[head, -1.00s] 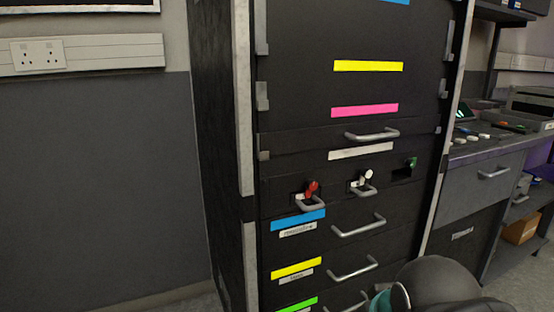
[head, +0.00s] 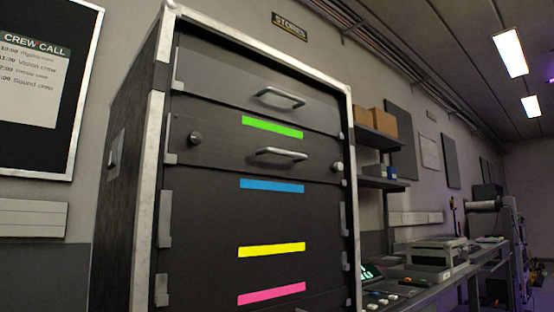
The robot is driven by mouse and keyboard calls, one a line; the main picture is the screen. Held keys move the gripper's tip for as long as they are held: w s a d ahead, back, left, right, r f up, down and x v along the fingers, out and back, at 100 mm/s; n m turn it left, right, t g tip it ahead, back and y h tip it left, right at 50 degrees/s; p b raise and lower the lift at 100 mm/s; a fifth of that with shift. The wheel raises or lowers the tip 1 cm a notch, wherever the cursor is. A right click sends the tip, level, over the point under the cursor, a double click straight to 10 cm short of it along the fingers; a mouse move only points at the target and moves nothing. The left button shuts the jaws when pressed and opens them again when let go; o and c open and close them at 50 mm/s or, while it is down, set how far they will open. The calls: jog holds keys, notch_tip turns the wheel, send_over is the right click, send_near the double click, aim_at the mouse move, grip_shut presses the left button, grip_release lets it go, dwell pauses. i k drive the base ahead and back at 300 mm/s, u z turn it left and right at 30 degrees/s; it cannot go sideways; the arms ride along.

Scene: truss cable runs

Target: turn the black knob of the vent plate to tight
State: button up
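A tall black rack (head: 150,235) with a pale metal edge frame fills the middle of the head view. Its second panel from the top (head: 225,160) has a silver handle (head: 281,153) and a round knob near each end. The left knob (head: 195,138) is dark, and the right knob (head: 338,166) is pale. No label reading vent plate shows, so I cannot tell for sure that this is the vent plate. I cannot tell how tight either knob is. My gripper is not in view.
The top panel has another handle (head: 281,97). Green, blue, yellow and pink strips mark the front. A notice board (head: 38,100) hangs at left. A bench (head: 425,292) with a grey device (head: 437,252) runs along the right, below shelves with boxes (head: 384,122).

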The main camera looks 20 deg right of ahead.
aim_at(196, 137)
jog(key=k, duration=1.3)
jog(key=u, duration=0.55)
jog(key=i, duration=0.95)
jog(key=u, duration=0.2)
